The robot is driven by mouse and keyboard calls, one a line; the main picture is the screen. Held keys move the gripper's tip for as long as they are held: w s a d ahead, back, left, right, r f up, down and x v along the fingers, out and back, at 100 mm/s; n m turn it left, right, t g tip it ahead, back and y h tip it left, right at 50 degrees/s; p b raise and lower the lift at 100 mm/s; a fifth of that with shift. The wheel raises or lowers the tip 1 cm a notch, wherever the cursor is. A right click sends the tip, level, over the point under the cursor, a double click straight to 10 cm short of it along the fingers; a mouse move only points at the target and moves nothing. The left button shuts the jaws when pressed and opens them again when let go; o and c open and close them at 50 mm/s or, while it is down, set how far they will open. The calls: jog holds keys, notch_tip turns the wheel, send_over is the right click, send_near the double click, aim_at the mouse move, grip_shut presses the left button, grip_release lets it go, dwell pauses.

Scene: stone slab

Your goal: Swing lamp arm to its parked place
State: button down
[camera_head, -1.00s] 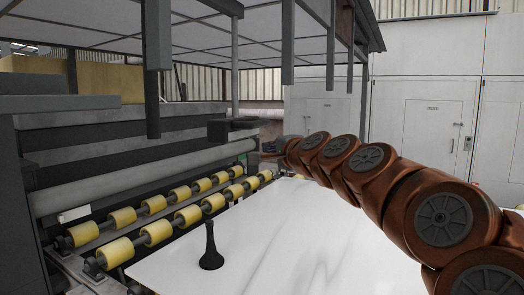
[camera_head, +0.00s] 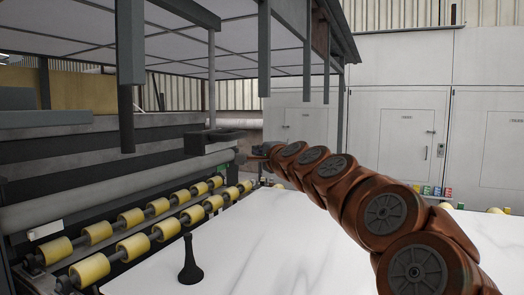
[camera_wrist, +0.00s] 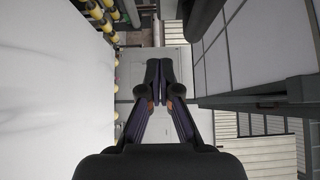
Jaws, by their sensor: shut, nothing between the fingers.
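What looks like the lamp arm is a dark, boxy bar (camera_head: 213,141) below a thin grey post, above the rollers in the head view. I cannot tell for certain that it is the lamp. My gripper (camera_head: 245,158) is at the far end of my copper-coloured arm, just right of and slightly below the bar's right end. Whether they touch is unclear. In the wrist view my gripper's fingers (camera_wrist: 158,97) are together with nothing between them. A black upright piece with a flared foot (camera_head: 190,262) stands on the white slab (camera_head: 275,245).
Yellow rollers (camera_head: 131,248) run along the slab's left side. A canopy with hanging dark posts (camera_head: 125,80) is overhead at the left. White cabinets (camera_head: 405,135) stand at the back. The slab's visible middle is clear.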

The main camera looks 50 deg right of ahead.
aim_at(235, 146)
jog(key=shift+w+d+p, duration=0.15)
jog(key=shift+w+p, duration=0.4)
jog(key=shift+w, duration=1.6)
jog(key=shift+w+d+p, duration=0.15)
jog(key=shift+w+p, duration=0.4)
jog(key=shift+w, duration=1.6)
